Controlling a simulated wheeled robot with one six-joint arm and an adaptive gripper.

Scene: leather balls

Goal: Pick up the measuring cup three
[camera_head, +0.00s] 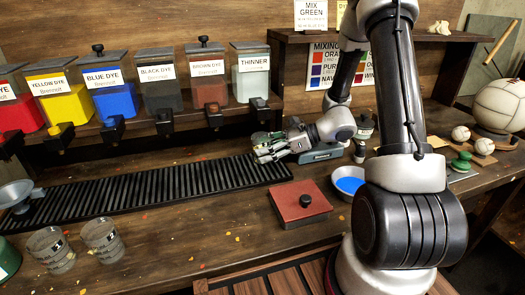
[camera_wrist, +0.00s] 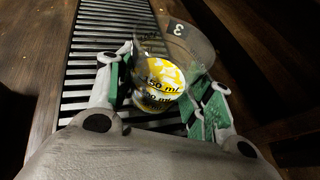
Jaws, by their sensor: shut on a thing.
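Measuring cup three (camera_wrist: 180,55) is a clear cup with a dark "3" tag on its rim and black ml marks over yellow and white patches. My gripper (camera_wrist: 165,100) is shut on it, with green-padded fingers on either side of its wall. In the head view my gripper (camera_head: 265,150) is at the right end of the black ribbed mat, below the thinner dispenser. The cup is small and mostly hidden by the fingers there. I cannot tell whether its base touches the mat.
Two other clear measuring cups (camera_head: 103,240) stand at the front left. The ribbed mat (camera_head: 140,188) runs below a row of dye dispensers (camera_head: 112,90). A red square lid (camera_head: 298,203) and a blue-filled bowl (camera_head: 348,184) lie near my arm. Several balls (camera_head: 460,133) sit at right.

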